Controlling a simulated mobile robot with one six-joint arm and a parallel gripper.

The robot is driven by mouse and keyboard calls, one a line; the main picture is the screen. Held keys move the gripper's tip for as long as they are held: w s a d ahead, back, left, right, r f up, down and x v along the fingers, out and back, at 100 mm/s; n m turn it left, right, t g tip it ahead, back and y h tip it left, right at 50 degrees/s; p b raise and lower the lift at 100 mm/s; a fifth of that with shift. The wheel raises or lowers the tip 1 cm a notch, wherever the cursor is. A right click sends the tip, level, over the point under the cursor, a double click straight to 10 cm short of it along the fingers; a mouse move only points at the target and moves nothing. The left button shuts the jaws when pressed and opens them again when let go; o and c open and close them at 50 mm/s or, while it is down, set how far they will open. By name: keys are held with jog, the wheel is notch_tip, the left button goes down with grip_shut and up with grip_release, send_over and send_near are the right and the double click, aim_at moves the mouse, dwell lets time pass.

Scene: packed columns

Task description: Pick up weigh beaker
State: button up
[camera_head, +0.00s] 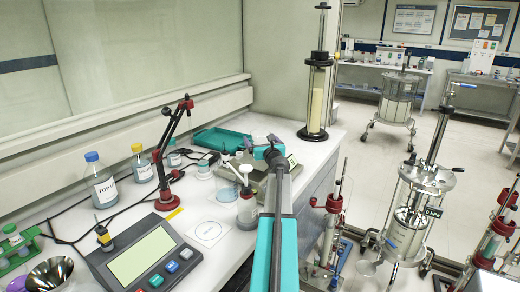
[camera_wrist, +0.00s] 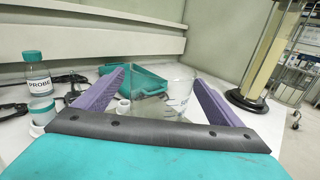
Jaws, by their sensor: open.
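A clear glass beaker (camera_wrist: 180,90), which looks like the weigh beaker, stands upright ahead of my gripper in the wrist view. My gripper (camera_wrist: 158,77) is open, with nothing clasped. In the head view my gripper (camera_head: 268,151) is over the balance (camera_head: 258,170) on the bench, and my arm covers most of that area. I cannot make out the beaker there. Whether the fingers reach around the beaker, I cannot tell.
A teal tray (camera_head: 222,140) lies behind. A tall column (camera_head: 318,95) stands at the bench's back right. A jar with a white-topped stem (camera_head: 246,205) is close left of my arm. A red stand (camera_head: 170,165), bottles (camera_head: 101,182) and a display unit (camera_head: 140,258) are further left.

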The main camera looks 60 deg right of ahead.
jog(key=shift+p+x, duration=0.45)
jog(key=shift+x, duration=1.75)
jog(key=shift+s+f, duration=0.15)
jog(key=shift+c, duration=0.2)
jog(key=shift+d, duration=0.1)
jog(key=c, duration=1.2)
jog(key=shift+r, duration=1.65)
jog(key=b, duration=0.2)
send_near(258, 135)
jog(key=s+a+r, duration=0.1)
jog(key=s, duration=0.1)
jog(key=s+a+r, duration=0.1)
jog(key=s+r, duration=0.1)
jog(key=s+a+r, duration=0.1)
jog(key=shift+s+a+r, duration=0.2)
jog(key=shift+s+r, duration=0.15)
jog(key=shift+s, duration=0.05)
